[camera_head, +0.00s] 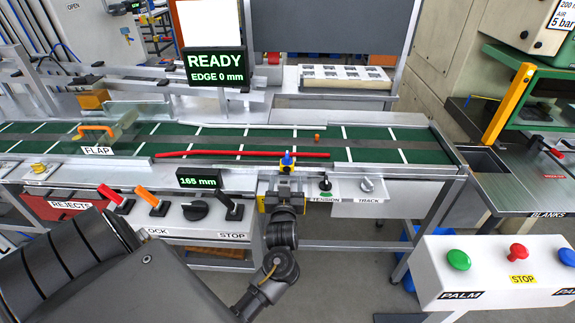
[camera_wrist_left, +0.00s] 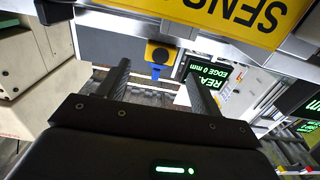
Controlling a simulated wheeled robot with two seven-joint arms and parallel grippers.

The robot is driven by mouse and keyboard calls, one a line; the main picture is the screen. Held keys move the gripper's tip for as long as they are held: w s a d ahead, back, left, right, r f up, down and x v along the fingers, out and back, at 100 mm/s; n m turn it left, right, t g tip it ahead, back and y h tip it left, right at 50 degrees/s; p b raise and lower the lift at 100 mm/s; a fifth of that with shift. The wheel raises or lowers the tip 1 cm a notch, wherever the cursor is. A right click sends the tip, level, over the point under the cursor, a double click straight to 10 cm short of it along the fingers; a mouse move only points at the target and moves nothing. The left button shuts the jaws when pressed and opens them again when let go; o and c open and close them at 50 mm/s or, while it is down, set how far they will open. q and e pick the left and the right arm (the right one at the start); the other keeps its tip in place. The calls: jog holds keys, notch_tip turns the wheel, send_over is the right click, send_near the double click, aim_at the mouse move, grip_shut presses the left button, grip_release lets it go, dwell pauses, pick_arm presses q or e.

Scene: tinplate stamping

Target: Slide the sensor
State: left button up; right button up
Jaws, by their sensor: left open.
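The sensor (camera_head: 286,168) is a small yellow-and-dark block with a blue knob on top, at the front rail of the conveyor. In the left wrist view the sensor (camera_wrist_left: 159,55) shows upside down, with the blue part (camera_wrist_left: 157,73) below its yellow face. A yellow plate (camera_wrist_left: 235,18) with partly cut-off lettering "SENS" lies near it. My left gripper (camera_head: 285,190) is just in front of and below the sensor. In the left wrist view its two fingers (camera_wrist_left: 160,84) are apart, with the sensor seen between them and nothing held. My right gripper is not seen.
The green belt (camera_head: 230,141) runs left to right behind a red strip (camera_head: 200,153). A small display (camera_head: 199,179) reads 165 mm; the large screen (camera_head: 214,66) reads READY, EDGE 0 mm. Levers (camera_head: 150,201) stand left of my gripper, the tension knob (camera_head: 325,184) right.

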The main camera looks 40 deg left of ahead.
aim_at(287, 168)
pick_arm(q)
jog(key=p+x, duration=0.1)
jog(key=x, duration=0.6)
jog(key=shift+w+a, duration=0.15)
jog(key=shift+w, duration=0.1)
jog(key=shift+w+a, duration=0.4)
jog(key=shift+w, duration=0.1)
jog(key=shift+c, duration=0.4)
jog(key=c, duration=1.3)
jog(key=s+a, duration=0.1)
jog(key=a, duration=0.1)
jog(key=s+a+p, duration=0.1)
jog(key=s+a, duration=0.2)
jog(key=a, duration=0.1)
jog(key=shift+s+p, duration=0.4)
jog(key=shift+s+a, duration=0.2)
jog(key=shift+a, duration=0.15)
jog(key=shift+w+d, duration=0.1)
jog(key=o, duration=1.4)
